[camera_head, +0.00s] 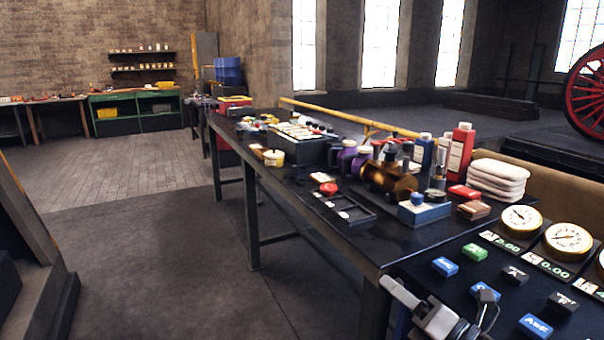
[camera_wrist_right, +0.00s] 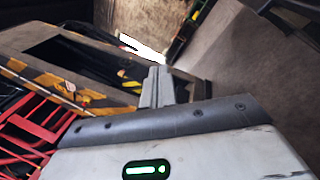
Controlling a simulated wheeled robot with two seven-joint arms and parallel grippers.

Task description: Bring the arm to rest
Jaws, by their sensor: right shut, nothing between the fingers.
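My right gripper (camera_head: 396,289) shows at the bottom of the head view, beside the front edge of the dark bench (camera_head: 345,235). Its grey and white body enters from below and its fingers point up and left. In the right wrist view the two grey fingers (camera_wrist_right: 156,88) are together with nothing between them. Most of my right arm is out of the head view. My left gripper is not in either view.
Close right of the gripper are blue blocks (camera_head: 445,266) and round gauges (camera_head: 521,219). The bench also holds a brass assembly (camera_head: 388,181), bottles (camera_head: 460,150) and folded white cloths (camera_head: 498,180). The floor (camera_head: 170,260) left of the bench is clear.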

